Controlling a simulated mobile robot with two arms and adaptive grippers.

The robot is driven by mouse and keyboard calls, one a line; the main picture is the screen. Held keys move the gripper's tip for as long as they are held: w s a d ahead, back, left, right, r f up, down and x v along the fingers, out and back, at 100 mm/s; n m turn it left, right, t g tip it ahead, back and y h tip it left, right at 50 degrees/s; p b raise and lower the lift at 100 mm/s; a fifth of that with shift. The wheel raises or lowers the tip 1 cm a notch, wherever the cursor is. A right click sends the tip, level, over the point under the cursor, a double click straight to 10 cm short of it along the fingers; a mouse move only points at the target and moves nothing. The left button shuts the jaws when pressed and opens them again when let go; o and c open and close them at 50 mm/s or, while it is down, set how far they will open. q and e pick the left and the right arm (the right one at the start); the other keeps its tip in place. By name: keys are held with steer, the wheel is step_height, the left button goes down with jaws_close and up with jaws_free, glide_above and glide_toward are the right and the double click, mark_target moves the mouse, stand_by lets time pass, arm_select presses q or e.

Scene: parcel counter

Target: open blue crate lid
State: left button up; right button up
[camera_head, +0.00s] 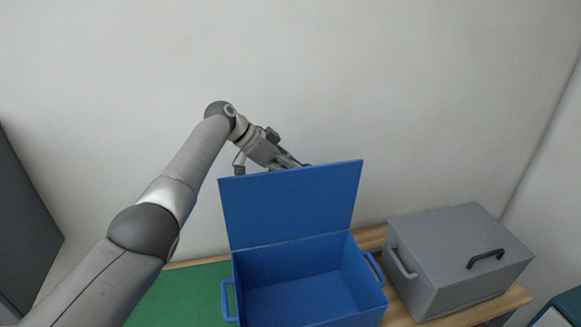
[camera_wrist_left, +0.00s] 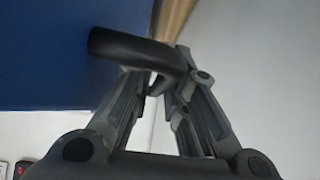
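The blue crate (camera_head: 300,297) stands open on the counter, its inside visible and empty. Its blue lid (camera_head: 290,205) stands raised, roughly upright, at the back edge; the lid also fills the upper left of the left wrist view (camera_wrist_left: 50,70). My left gripper (camera_head: 298,164) is behind the lid near its top edge, its fingertips partly hidden by the lid. In the left wrist view, its two fingers (camera_wrist_left: 160,82) are closed about the black lid handle (camera_wrist_left: 135,47). My right gripper is in neither view.
A grey lidded box (camera_head: 450,255) with a black top handle stands right of the crate. A green mat (camera_head: 185,295) lies left of it. The wall (camera_head: 400,80) is behind the raised lid. A dark panel (camera_head: 25,225) stands far left.

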arm_select(q)
steer(key=shift+w, duration=0.1)
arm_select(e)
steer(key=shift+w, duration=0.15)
arm_select(q)
steer(key=v, duration=1.1)
steer(key=shift+a+r, duration=0.3)
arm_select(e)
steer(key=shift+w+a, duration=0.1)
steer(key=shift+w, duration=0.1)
